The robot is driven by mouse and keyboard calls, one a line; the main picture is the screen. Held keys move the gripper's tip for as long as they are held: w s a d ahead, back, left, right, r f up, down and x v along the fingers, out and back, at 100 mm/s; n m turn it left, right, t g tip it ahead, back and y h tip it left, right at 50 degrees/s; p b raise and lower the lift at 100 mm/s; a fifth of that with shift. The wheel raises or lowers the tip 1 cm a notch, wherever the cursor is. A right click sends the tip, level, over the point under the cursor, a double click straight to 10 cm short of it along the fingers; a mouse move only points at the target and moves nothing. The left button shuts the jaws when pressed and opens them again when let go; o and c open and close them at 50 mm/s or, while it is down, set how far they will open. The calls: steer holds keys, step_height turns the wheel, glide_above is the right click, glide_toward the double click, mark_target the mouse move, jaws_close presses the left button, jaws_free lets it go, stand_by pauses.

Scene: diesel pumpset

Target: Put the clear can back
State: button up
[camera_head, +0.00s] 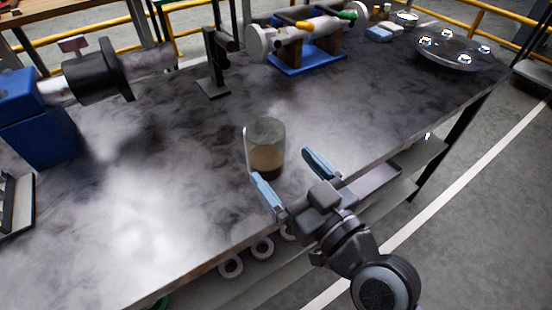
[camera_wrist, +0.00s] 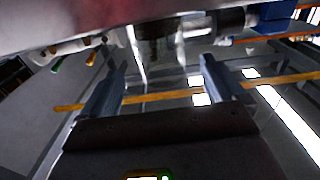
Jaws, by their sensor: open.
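The clear can (camera_head: 266,136) stands upright on the dark mottled worktop (camera_head: 150,200), near its front edge. It is see-through, with a brownish layer in its lower part. My gripper (camera_head: 283,166) is open, reaching in from the front right with its two blue fingers apart. The can stands at or just past the fingertips, and I cannot tell whether either finger touches it. In the wrist view, my gripper's fingers (camera_wrist: 163,66) are spread, and a glassy shape that looks like the can (camera_wrist: 158,48) shows between and beyond the tips.
A blue machine with a dark cylinder (camera_head: 100,75) stands at the left. A black stand (camera_head: 212,85), a pump on a blue base (camera_head: 305,60) and a round disc with shiny parts (camera_head: 455,52) stand at the back. Rings (camera_head: 231,266) lie below the front edge. The worktop left of the can is clear.

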steer(key=b+v, duration=0.1)
steer(key=v, duration=0.6)
steer(key=shift+d+f, duration=0.1)
steer(key=s+d+f+m+h, duration=0.3)
steer(key=s+d+f+h, duration=0.1)
steer(key=s+d+f, duration=0.15)
steer(key=s+d+m+h, duration=0.1)
steer(key=s+d+h, duration=0.2)
steer(key=s, duration=0.7)
steer(key=s+d+r+m+h, duration=0.1)
steer(key=s+d+m+h, duration=0.1)
steer(key=s+d, duration=0.5)
steer(key=s, duration=0.3)
steer(key=shift+s+m+h+b, duration=0.25)
steer(key=shift+m+h+b, duration=0.05)
steer(key=shift+h, duration=0.1)
steer(key=shift+o, duration=0.4)
steer(key=shift+s+d+r, duration=0.1)
steer(key=shift+s+r, duration=0.1)
steer(key=shift+s, duration=0.1)
